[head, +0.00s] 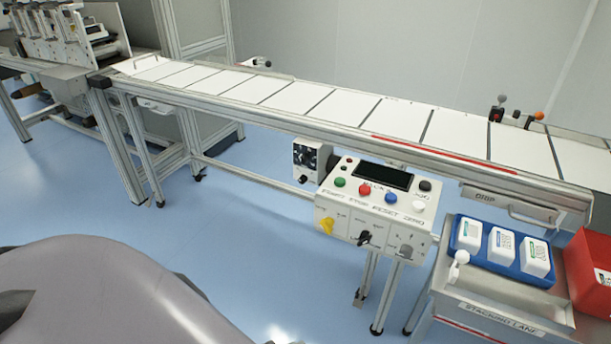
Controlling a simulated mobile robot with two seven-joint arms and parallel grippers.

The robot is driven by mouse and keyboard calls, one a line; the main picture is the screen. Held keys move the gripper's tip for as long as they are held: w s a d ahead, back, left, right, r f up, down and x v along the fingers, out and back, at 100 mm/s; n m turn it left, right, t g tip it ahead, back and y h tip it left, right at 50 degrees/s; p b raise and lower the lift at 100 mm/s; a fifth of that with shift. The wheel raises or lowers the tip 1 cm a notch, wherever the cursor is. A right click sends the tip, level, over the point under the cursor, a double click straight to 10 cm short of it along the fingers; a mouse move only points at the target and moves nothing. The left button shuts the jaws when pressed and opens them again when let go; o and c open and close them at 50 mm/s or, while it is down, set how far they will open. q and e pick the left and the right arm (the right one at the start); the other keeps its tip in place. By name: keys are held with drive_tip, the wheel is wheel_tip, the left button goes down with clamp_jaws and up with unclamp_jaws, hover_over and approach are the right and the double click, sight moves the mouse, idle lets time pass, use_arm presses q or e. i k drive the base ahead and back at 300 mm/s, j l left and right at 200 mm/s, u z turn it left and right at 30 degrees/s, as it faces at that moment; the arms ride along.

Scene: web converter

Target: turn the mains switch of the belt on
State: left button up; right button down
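The belt (340,105) runs from the upper left to the right with white sheets lying along it. A white control console (383,215) stands in front of it, with a dark display (382,176) and green, red, blue and white buttons. Its lower front carries a yellow knob (326,226), a black knob (364,238) and a small lever (405,251). A small box with dark dials (307,157) hangs under the belt, left of the console. I cannot tell which control is the mains switch or its position. Neither gripper is in view.
A machine (65,40) stands at the far left. The blue floor (230,240) before the belt is clear. My own grey body fills the lower left.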

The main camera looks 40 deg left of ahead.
sight(303, 178)
drive_tip(key=i+j, duration=0.1)
drive_tip(key=j, duration=0.3)
drive_tip(key=i+j, duration=0.15)
drive_tip(key=j, duration=0.2)
drive_tip(key=i+j+z, duration=0.1)
drive_tip(key=j, duration=0.3)
